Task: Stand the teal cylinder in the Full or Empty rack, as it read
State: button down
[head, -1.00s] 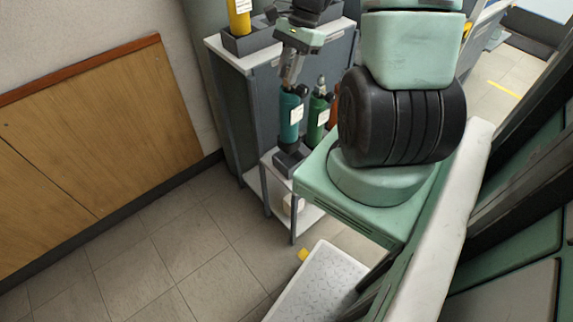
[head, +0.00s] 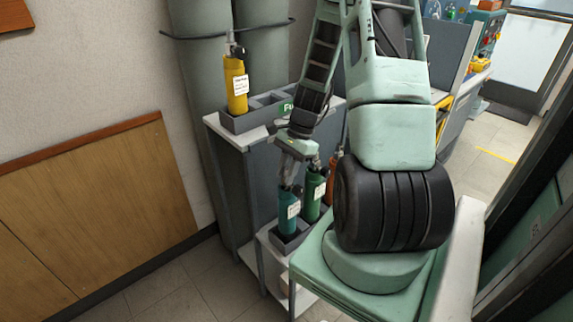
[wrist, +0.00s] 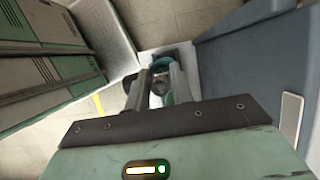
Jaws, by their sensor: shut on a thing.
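The teal cylinder (head: 288,212) stands upright in a grey low rack, with a white tag on its side. My gripper (head: 290,180) comes down from above and is shut on its top end. In the wrist view, the two fingers (wrist: 160,88) close around the dark top, with a little teal body (wrist: 168,70) showing. A grey upper rack (head: 238,124) sits on the cabinet top; a yellow cylinder (head: 236,84) stands in its left part. A partly hidden green label beginning "FU" (head: 288,108) is on this rack. The teal tag's reading is too small to tell.
A green cylinder (head: 314,194) stands close to the right of the teal one, with an orange one (head: 332,180) beyond it, partly hidden by my arm. Tall grey-green tanks (head: 205,80) stand behind the cabinet (head: 232,190). Upper-rack slots right of the yellow cylinder look empty.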

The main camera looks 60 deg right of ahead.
jog(key=shift+f, duration=1)
jog(key=c, duration=1.2)
grip_release()
